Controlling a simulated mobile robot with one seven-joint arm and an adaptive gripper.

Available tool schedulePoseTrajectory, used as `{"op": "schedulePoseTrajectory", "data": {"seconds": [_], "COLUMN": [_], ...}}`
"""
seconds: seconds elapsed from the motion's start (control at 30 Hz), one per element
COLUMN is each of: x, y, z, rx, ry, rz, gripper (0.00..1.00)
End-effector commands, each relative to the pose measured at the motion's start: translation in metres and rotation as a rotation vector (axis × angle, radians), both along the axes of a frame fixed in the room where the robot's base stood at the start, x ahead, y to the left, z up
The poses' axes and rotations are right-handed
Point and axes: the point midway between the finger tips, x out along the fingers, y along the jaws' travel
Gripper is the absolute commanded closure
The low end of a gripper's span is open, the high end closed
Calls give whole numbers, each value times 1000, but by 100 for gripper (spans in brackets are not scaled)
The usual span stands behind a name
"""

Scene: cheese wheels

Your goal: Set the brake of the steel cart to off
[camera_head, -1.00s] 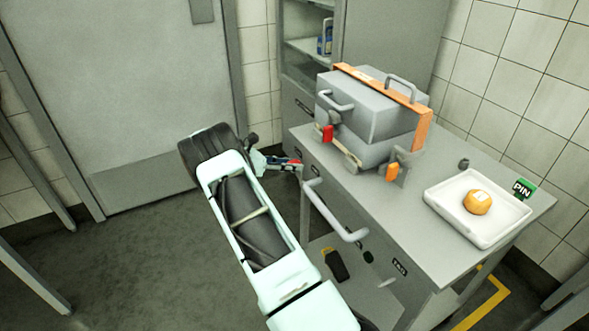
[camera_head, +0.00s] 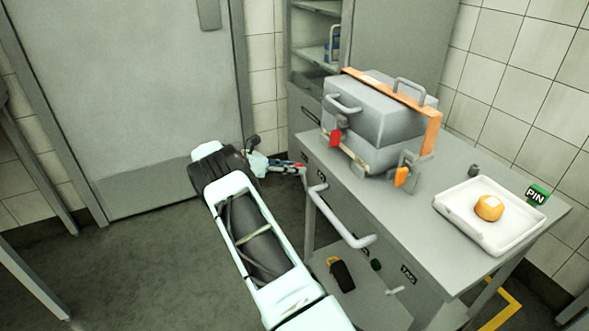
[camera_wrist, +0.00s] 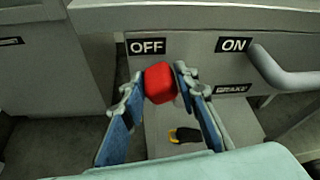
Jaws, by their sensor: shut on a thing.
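The steel cart (camera_head: 412,236) stands at the right of the head view, its front side toward my arm. In the wrist view a red brake knob (camera_wrist: 159,82) sits just below and slightly right of the OFF label (camera_wrist: 146,47). The ON label (camera_wrist: 233,45) is further right, with a label that seems to read BRAKE (camera_wrist: 234,88) below it. My gripper (camera_wrist: 160,84) is shut on the red knob, one blue-grey finger on each side. In the head view my gripper (camera_head: 288,167) is at the cart's left front corner; the knob's lever is hidden.
A grey push handle (camera_head: 342,222) sticks out from the cart, right of my gripper. On top stand a grey box with an orange strap (camera_head: 380,110) and a white tray (camera_head: 468,232) holding a yellow cheese (camera_head: 488,207). A dark, yellow-tipped object (camera_wrist: 186,135) lies on the lower shelf.

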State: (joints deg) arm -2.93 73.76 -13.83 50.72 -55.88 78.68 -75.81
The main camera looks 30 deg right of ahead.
Motion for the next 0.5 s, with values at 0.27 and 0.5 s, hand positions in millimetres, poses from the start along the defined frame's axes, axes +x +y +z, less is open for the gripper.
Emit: {"op": "schedulePoseTrajectory", "data": {"seconds": [0.27,0.5], "x": [4,2], "y": [3,2], "z": [-2,-1], "rx": [8,6], "ry": [-10,-6], "rz": [9,6], "gripper": [58,58]}}
